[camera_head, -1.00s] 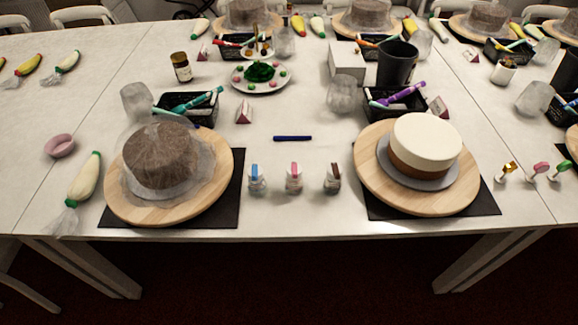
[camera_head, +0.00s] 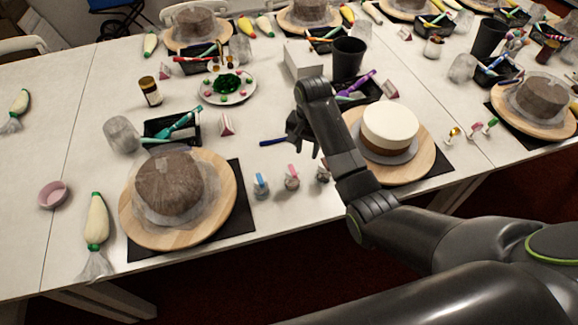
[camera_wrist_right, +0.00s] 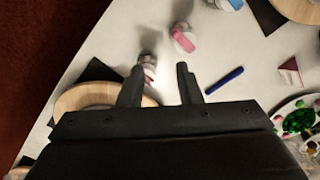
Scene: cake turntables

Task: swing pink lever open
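The pink lever (camera_head: 292,170) tops a small clear bottle-like holder (camera_head: 292,183) near the table's front edge, between a blue-levered one (camera_head: 261,184) and a third one (camera_head: 322,174) partly beside my right arm. In the right wrist view the pink lever (camera_wrist_right: 184,41) lies beyond my fingertips, a little right of the middle. My right gripper (camera_head: 303,143) is above the table, just behind the holders in the head view. Its fingers are apart and empty in the right wrist view (camera_wrist_right: 160,84). The third holder (camera_wrist_right: 149,65) shows near the left fingertip. My left gripper is out of view.
A blue pen (camera_head: 273,142) lies behind the holders. A wrapped brown cake on a wooden turntable (camera_head: 218,231) stands left, and a cream-topped cake on another turntable (camera_head: 424,164) right. A pink card (camera_head: 226,125) stands behind.

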